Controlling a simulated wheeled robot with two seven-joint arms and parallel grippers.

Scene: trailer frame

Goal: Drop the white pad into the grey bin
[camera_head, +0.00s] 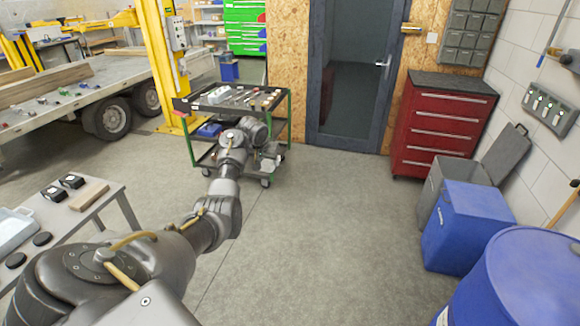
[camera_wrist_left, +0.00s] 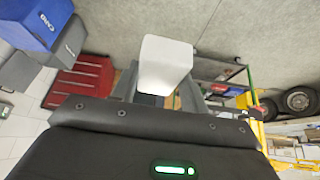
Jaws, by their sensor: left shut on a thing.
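The white pad (camera_wrist_left: 165,66) is held in my left gripper (camera_wrist_left: 160,92), between its two fingers in the left wrist view. In the head view my left arm reaches forward, and its gripper (camera_head: 268,160) is small in front of the tool cart; the pad is hard to make out there. The grey bin (camera_head: 437,190) stands on the floor at the right with its lid (camera_head: 506,154) tilted open. It also shows in the left wrist view (camera_wrist_left: 68,46), at upper left. The gripper is well to the left of the bin in the head view. My right gripper is not in view.
A blue bin (camera_head: 468,228) stands in front of the grey bin, and a blue drum (camera_head: 525,280) is nearer. A red drawer cabinet (camera_head: 443,128) is behind. The tool cart (camera_head: 232,98) stands beyond my arm. The middle floor (camera_head: 330,215) is clear.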

